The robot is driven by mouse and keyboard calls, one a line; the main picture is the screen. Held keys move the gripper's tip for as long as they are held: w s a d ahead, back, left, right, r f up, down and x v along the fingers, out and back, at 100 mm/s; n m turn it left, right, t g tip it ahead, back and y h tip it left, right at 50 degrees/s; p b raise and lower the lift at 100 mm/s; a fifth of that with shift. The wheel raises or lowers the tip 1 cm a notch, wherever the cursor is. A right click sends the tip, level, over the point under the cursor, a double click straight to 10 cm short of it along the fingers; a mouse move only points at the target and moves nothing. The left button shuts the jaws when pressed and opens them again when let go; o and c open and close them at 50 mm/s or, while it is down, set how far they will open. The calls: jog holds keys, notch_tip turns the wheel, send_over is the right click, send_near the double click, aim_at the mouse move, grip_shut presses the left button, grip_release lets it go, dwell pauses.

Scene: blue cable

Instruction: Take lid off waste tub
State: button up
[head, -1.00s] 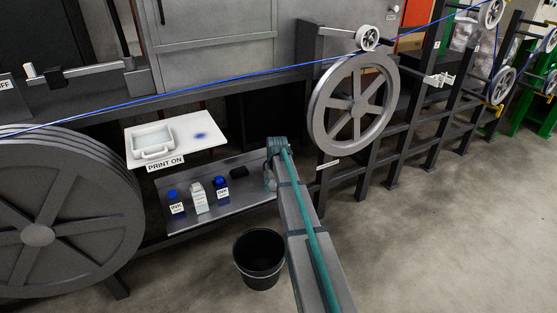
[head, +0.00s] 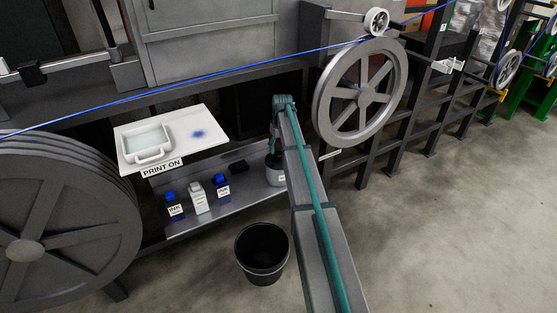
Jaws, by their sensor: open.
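A small light grey tub (head: 274,177) with a white label stands at the right end of the low metal shelf, partly hidden by my arm. Its top looks dark, but the lid is too small and covered to make out clearly. My gripper (head: 273,152) hangs down at the end of my arm, just above the tub's top. It is open. Its fingertips are small and dark here, and I cannot tell whether they touch the lid or are around it.
Above is a white board (head: 205,140) with a tray. A black bucket (head: 262,266) stands on the floor. A spoked wheel (head: 359,94) is to the right.

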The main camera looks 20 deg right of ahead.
aim_at(278, 155)
jog(key=shift+w+f+p, duration=0.15)
jog(key=shift+f+p, duration=0.2)
jog(key=shift+f, duration=0.95)
jog(key=shift+w+f+p, duration=0.15)
jog(key=shift+f+p, duration=0.2)
jog(key=shift+f, duration=0.95)
grip_shut()
